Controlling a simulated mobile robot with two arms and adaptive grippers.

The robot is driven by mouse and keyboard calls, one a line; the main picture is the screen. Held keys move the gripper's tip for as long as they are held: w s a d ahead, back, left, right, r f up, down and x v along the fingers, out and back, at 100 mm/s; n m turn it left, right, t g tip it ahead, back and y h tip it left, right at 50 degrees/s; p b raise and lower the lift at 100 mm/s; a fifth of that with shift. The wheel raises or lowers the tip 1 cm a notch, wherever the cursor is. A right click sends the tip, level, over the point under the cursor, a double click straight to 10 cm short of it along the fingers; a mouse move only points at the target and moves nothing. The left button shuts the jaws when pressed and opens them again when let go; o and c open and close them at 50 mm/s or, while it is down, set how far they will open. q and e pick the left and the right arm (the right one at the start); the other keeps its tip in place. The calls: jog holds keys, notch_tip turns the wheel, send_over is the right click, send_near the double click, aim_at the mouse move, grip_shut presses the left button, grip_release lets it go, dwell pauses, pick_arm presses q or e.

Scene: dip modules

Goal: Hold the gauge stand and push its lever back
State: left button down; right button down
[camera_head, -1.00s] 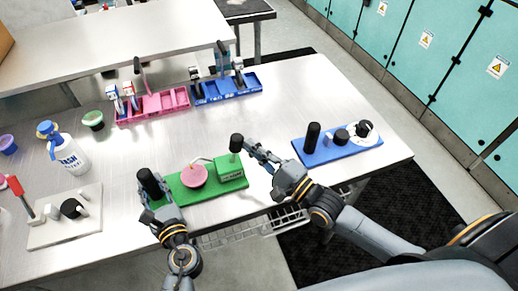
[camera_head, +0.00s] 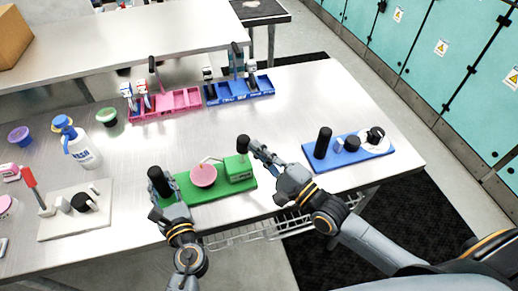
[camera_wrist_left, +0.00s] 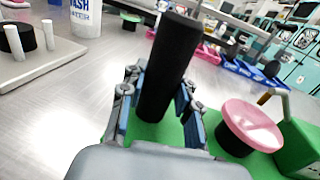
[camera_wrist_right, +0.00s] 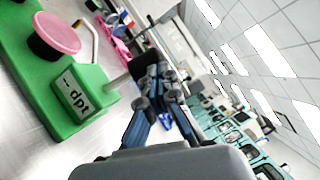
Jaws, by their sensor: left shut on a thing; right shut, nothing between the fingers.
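The gauge stand is a green base (camera_head: 212,191) with a black upright grip post (camera_head: 158,178), a pink round dial (camera_head: 203,176) and a green block (camera_head: 238,168) marked "dpt". Its lever, a thin rod with a black knob (camera_head: 242,143), rises above the block. My left gripper (camera_head: 161,189) is shut around the post; the left wrist view shows its fingers on both sides of the post (camera_wrist_left: 168,65). My right gripper (camera_head: 257,148) is shut and empty, its tips right beside the knob. In the right wrist view, the fingers (camera_wrist_right: 155,78) partly hide the knob; contact is unclear.
A blue stand (camera_head: 345,150) lies right of my right gripper. A pale plate with a red-handled lever (camera_head: 75,212), a wash bottle (camera_head: 80,148) and cups are at the left. Pink (camera_head: 172,107) and blue (camera_head: 240,94) trays stand behind. The table middle is clear.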

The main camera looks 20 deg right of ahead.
aim_at(154, 171)
jog(key=r+v, duration=0.1)
jog(key=v, duration=0.8)
jog(key=shift+s+d, duration=0.35)
jog(key=shift+s, duration=0.05)
pick_arm(q)
jog(key=c, duration=0.8)
grip_release()
jog(key=shift+c, duration=0.2)
jog(key=shift+r, duration=0.1)
pick_arm(e)
jog(key=shift+r, duration=0.1)
pick_arm(q)
notch_tip(154, 171, up, 7)
jog(key=p, duration=0.7)
jog(key=shift+r, duration=0.2)
pick_arm(e)
notch_tip(154, 171, up, 7)
pick_arm(q)
jog(key=shift+f, duration=0.1)
